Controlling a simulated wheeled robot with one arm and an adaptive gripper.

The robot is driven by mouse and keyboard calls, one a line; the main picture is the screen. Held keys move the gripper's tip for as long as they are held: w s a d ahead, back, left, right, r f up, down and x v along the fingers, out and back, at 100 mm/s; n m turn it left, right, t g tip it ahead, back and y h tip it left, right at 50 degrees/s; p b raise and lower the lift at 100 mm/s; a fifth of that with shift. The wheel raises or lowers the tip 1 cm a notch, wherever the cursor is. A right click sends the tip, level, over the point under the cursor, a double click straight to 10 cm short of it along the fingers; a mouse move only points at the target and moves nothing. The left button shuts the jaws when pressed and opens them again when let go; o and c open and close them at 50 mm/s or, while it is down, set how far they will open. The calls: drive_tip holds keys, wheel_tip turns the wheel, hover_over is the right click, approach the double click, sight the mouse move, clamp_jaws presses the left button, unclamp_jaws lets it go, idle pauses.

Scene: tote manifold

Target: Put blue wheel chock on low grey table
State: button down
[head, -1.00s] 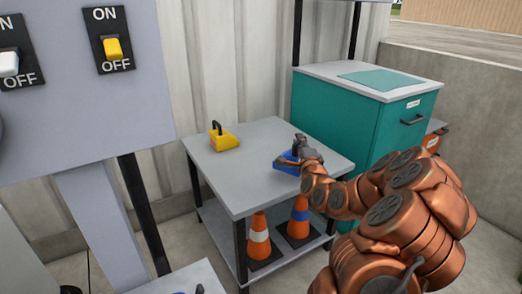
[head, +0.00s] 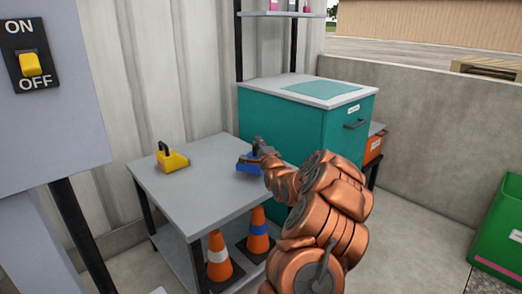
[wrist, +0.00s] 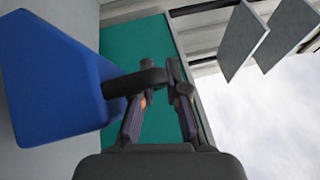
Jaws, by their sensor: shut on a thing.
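The blue wheel chock (head: 248,163) is at the back right part of the grey table's top (head: 190,200) in the head view. My gripper (head: 262,150) is shut on its dark handle. In the wrist view the blue chock (wrist: 55,80) fills the left side, and its black handle (wrist: 138,82) passes between the fingers of my gripper (wrist: 160,110). I cannot tell whether the chock touches the tabletop or hangs just above it. My arm hides part of the table's right side.
A yellow chock (head: 172,160) stands at the table's back left. Orange cones (head: 218,255) stand on its lower shelf. A teal cabinet (head: 280,125) is close behind on the right. A green bin (head: 505,235) is at far right. The tabletop's middle is clear.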

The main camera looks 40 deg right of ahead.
drive_tip(key=w+d, duration=0.1)
drive_tip(key=d, duration=0.1)
drive_tip(key=shift+w+d+f+b, duration=0.35)
drive_tip(key=shift+w+d, duration=0.05)
drive_tip(key=shift+w+d+r, duration=0.15)
drive_tip(key=shift+w+d, duration=0.25)
drive_tip(key=shift+d, duration=0.15)
wheel_tip(320, 180, down, 4)
drive_tip(key=shift+w+r+b, duration=0.1)
drive_tip(key=shift+b, duration=1)
drive_tip(key=c, duration=1.2)
unclamp_jaws()
drive_tip(key=shift+r, duration=0.1)
drive_tip(key=shift+p+v, duration=0.35)
drive_tip(key=shift+v, duration=0.45)
drive_tip(key=p+v, duration=0.2)
drive_tip(key=v, duration=0.8)
drive_tip(key=shift+s, duration=0.25)
drive_tip(key=shift+a, duration=0.1)
